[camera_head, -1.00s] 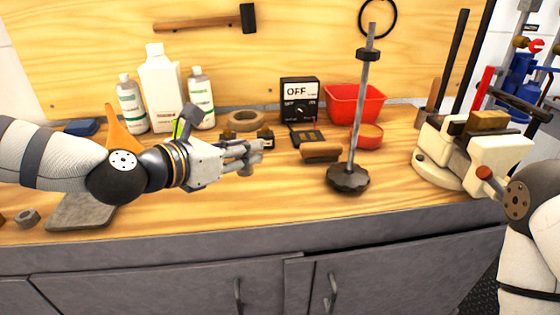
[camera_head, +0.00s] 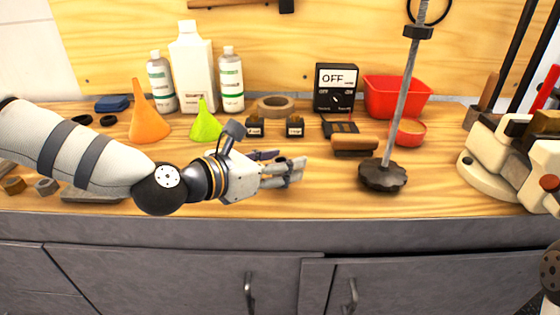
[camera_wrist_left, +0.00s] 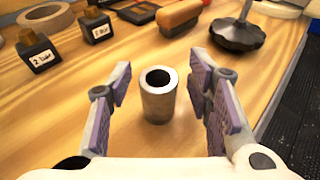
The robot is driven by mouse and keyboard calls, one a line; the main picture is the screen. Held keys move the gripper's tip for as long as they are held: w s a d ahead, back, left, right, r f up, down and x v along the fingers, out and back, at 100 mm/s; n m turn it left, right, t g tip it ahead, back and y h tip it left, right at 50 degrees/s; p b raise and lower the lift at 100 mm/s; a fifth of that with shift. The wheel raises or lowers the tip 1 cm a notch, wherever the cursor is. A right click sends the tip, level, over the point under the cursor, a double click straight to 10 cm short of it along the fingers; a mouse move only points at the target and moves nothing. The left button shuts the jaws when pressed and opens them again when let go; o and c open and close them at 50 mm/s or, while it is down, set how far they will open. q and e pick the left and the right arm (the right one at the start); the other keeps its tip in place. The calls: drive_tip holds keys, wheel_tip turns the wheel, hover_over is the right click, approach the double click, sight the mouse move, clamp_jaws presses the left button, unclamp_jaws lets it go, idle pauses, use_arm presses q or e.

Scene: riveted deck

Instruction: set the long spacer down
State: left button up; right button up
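A hollow grey metal cylinder, the long spacer (camera_wrist_left: 158,100), stands upright on the wooden bench in the left wrist view, its open bore facing up. My left gripper (camera_wrist_left: 160,80) has one finger on each side of it, with bare wood visible between each finger and the spacer. The fingers are open and apart from it. In the head view my left gripper (camera_head: 292,171) is low over the bench, and the spacer cannot be made out there. My right gripper is not in view.
A threaded rod on a black knobbed base (camera_head: 384,176) stands right of my left gripper. A wooden-handled brush (camera_head: 354,145) and two small black blocks (camera_head: 255,128) lie behind. Funnels (camera_head: 148,115) and bottles (camera_head: 194,70) stand further left. A cream vise (camera_head: 490,165) is at right.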

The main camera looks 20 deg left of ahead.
use_arm(q)
drive_tip(key=shift+s+r, duration=0.1)
drive_tip(key=shift+r, duration=0.25)
drive_tip(key=p+v, duration=0.3)
drive_tip(key=v, duration=0.8)
drive_tip(key=shift+s+a+r+p, duration=0.25)
drive_tip(key=shift+r+p, duration=0.05)
drive_tip(key=shift+p, duration=0.1)
drive_tip(key=shift+f, duration=0.35)
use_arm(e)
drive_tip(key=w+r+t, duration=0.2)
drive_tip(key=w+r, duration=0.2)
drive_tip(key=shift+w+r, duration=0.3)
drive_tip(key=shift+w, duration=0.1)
